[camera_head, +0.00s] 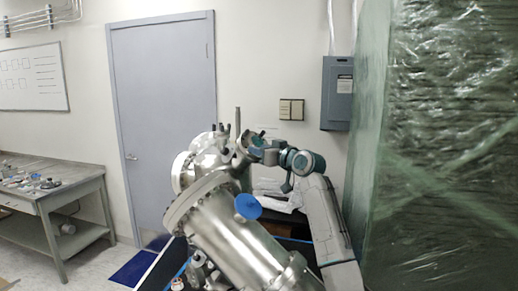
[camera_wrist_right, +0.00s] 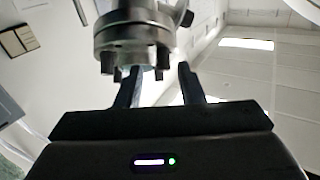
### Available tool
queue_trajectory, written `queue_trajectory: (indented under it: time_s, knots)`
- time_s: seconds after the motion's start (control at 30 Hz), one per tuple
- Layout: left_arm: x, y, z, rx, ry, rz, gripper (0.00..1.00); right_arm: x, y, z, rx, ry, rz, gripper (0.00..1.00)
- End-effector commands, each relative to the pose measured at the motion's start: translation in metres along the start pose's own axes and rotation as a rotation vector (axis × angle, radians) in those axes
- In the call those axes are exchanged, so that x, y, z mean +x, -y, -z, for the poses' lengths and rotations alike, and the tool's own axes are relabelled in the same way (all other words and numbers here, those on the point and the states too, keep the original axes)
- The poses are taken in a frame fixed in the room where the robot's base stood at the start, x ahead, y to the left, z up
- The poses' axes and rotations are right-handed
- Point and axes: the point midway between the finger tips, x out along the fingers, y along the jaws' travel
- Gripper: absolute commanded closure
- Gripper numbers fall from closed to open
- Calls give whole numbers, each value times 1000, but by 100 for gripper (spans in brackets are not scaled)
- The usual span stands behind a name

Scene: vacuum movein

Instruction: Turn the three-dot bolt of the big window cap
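A steel vacuum chamber (camera_head: 228,230) fills the middle of the head view. My right arm reaches in from the right, and its gripper (camera_head: 262,147) is at a small flanged port (camera_head: 242,152) on top of the chamber. In the right wrist view a round steel flanged cap (camera_wrist_right: 135,32) shows close up, with several bolt heads (camera_wrist_right: 158,74) along its lower rim. My right gripper (camera_wrist_right: 160,80) has its two fingers apart, pointing up at the cap's rim. The left finger overlaps the bolts; contact cannot be told. No dot marks are readable. My left gripper is out of view.
A large plastic-wrapped green stack (camera_head: 440,150) stands close on the right. A bench with small parts (camera_head: 60,190) is at the far left.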

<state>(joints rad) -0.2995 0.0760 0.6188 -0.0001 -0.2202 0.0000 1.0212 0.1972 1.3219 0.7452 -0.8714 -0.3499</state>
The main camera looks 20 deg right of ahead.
Motion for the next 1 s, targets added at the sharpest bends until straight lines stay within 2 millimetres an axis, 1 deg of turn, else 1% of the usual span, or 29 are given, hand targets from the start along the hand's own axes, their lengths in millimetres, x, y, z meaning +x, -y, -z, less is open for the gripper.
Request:
queue_trajectory:
  time_s: [0.03, 0.13, 0.43, 0.47, 0.6, 0.63, 1.0]
  knots:
    - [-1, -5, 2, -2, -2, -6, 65, 4, 0, 0, 1, 0, 1, 65]
    - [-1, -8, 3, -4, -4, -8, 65, 10, 0, 0, 0, 1, 0, 65]
    - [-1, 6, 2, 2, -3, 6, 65, 11, 0, 0, -1, 0, 0, 65]
    - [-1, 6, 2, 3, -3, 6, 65, 11, 0, 0, -1, 0, 0, 69]
    - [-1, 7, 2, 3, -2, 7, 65, 11, 0, 0, -1, 0, 0, 96]
    - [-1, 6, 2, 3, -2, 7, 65, 11, 0, 0, -1, 0, 0, 100]
    - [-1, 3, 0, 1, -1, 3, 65, 12, 2, -1, 25, 0, -28, 100]
